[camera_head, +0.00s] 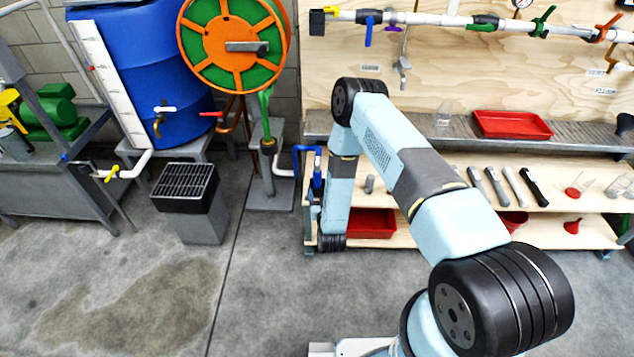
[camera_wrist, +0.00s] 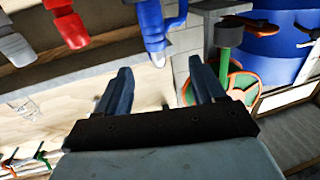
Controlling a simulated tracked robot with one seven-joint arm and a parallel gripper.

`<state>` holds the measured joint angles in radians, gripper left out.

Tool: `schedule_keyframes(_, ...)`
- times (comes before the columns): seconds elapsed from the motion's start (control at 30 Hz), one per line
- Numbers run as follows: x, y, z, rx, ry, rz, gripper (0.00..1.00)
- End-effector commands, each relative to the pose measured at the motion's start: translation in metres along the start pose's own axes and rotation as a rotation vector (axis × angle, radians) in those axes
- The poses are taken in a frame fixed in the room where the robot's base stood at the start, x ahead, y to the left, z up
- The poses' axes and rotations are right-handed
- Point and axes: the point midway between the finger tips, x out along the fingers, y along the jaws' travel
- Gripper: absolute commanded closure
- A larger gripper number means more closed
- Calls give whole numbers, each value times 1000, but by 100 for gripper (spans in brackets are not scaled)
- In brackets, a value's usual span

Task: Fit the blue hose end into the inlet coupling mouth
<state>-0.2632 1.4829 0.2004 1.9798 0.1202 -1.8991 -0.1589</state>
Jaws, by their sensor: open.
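My gripper (camera_wrist: 160,66) is open, with two dark blue fingers apart and nothing between them in the wrist view. A blue fitting with a pale tip, which looks like the blue hose end (camera_wrist: 153,25), is just beyond the gap between the fingertips. In the head view a blue bent piece (camera_head: 317,175) is beside my arm, left of the shelf; my gripper is not clear there. The pipe run on the wooden board has a dark open-looking end (camera_head: 317,22) at its left; I cannot tell whether it is the inlet coupling mouth.
A red fitting (camera_wrist: 66,20) and a grey one (camera_wrist: 14,45) are left of the blue one. The orange and green reel (camera_head: 232,45), blue tank (camera_head: 140,70) and grated stand (camera_head: 185,190) are left of my arm. Floor at front left is clear.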

Motion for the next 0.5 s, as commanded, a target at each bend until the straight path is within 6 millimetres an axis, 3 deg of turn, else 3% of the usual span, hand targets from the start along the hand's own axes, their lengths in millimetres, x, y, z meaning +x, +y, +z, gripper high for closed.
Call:
schedule_keyframes(0.17,-4,0,8,-2,13,5,31)
schedule_keyframes(0.5,50,1,7,-1,15,7,31)
